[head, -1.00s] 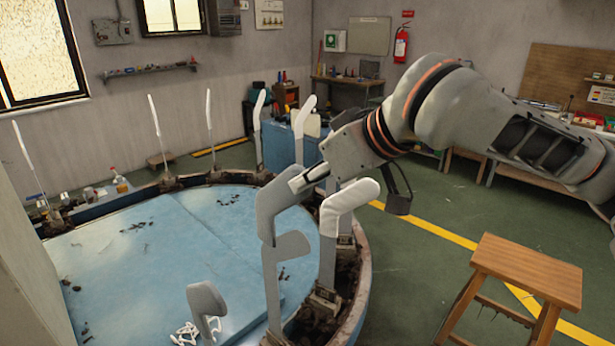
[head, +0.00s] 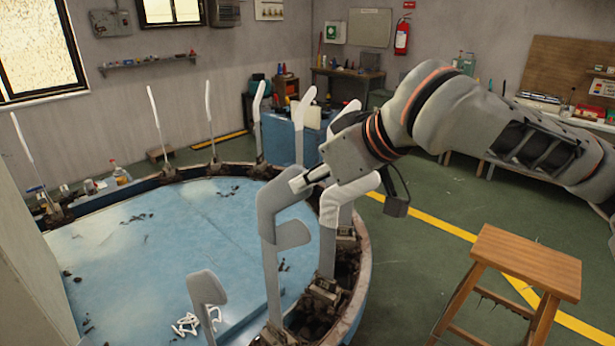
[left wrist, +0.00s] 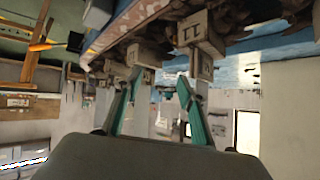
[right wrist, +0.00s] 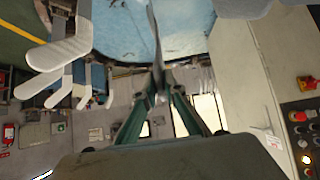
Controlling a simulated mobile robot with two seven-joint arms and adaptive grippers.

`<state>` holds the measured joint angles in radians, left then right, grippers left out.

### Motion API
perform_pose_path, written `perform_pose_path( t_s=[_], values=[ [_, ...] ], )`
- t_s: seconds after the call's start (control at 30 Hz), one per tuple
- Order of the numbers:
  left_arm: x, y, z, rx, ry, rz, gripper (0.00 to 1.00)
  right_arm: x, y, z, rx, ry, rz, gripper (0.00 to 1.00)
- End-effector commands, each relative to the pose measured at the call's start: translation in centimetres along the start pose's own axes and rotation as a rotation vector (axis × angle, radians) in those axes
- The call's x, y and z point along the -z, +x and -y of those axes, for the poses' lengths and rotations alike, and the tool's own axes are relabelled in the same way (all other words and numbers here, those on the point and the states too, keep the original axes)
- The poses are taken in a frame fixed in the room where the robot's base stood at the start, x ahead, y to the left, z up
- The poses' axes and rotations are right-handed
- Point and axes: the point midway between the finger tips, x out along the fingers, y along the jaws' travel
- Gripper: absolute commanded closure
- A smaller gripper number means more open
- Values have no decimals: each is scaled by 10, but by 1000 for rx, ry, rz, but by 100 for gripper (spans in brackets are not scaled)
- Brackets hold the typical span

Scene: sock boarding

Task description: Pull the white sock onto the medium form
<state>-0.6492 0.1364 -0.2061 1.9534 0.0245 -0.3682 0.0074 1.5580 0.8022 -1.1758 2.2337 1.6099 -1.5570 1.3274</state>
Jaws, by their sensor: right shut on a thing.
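My right gripper (head: 303,182) is shut on a flat, sock-shaped piece that looks pale grey here; I take it for the white sock (head: 272,205). It hangs upright, toe end in the fingers, its lower end overlapping the bare grey form (head: 285,236) in the head view. I cannot tell if it is around or behind that form; which form is medium is unclear. In the right wrist view the right gripper (right wrist: 163,92) pinches the sock (right wrist: 156,50), seen edge-on. My left gripper (left wrist: 159,78) is open and empty, upside down near form clamps (left wrist: 200,30); the head view lacks it.
A form with white ribbed fabric (head: 328,205) stands just right. Another grey form (head: 206,288) stands in front. More forms ring the round blue table (head: 140,250). A white looped thing (head: 186,324) lies on it. A wooden stool (head: 525,262) stands right.

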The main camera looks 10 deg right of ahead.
Motion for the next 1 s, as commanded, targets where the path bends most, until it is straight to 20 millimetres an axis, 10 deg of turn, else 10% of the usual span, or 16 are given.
perform_pose_path(
  t_s=[1.0],
  values=[
    [-6,4,-1,0,0,1,60,-18,15,0,0,0,0,100]
  ],
)
